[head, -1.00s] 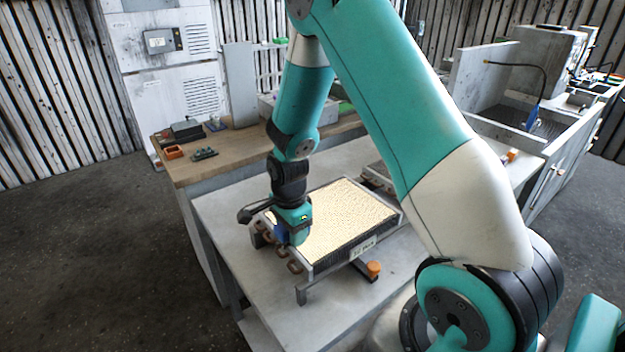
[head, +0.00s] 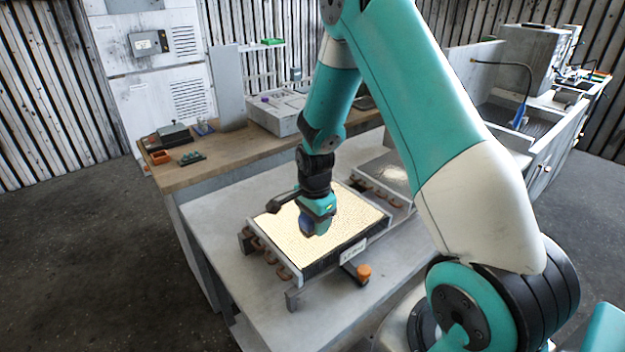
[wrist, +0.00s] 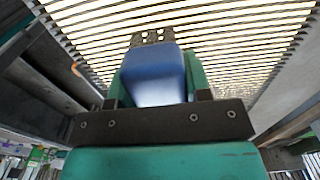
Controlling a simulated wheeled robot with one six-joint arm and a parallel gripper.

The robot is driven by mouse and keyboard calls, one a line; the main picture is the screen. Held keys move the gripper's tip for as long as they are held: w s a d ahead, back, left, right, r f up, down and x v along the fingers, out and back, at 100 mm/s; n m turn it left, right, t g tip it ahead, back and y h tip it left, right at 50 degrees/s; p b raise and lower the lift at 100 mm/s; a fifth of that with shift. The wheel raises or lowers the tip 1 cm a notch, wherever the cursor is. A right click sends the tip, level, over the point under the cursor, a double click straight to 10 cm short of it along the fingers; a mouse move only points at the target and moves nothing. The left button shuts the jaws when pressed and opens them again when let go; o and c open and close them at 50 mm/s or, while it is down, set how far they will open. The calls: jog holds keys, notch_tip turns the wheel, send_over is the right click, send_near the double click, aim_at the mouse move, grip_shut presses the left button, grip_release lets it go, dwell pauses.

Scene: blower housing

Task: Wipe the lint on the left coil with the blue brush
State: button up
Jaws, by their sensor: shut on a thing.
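The left coil (head: 348,226) lies flat in a frame on the grey table, its top covered in a pale cream layer of lint. My gripper (head: 312,224) is over the middle-left of this coil, pointing down. It is shut on the blue brush (wrist: 156,80), whose blue body sits between the fingers in the wrist view. The brush also shows as a small blue patch in the head view (head: 306,224). Its working end is at or just above the coil's face; contact cannot be told. In the wrist view, the coil's fins (wrist: 215,22) run across with pale lint between them.
A second coil (head: 390,172) with a bare grey top lies behind, to the right. An orange knob (head: 363,271) stands at the left coil's front edge. A wooden bench (head: 225,150) holds small parts and a grey box (head: 277,112). The table's front left is clear.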

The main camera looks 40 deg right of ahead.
jog(key=shift+d, duration=0.85)
jog(key=shift+d+r+p, duration=0.25)
jog(key=shift+r+p, duration=0.05)
notch_tip(320, 180, up, 2)
jog(key=shift+a+r+p, duration=0.1)
jog(key=shift+r+p, duration=0.15)
jog(key=shift+p, duration=0.4)
jog(key=shift+r+p, duration=2)
jog(key=shift+r, duration=0.55)
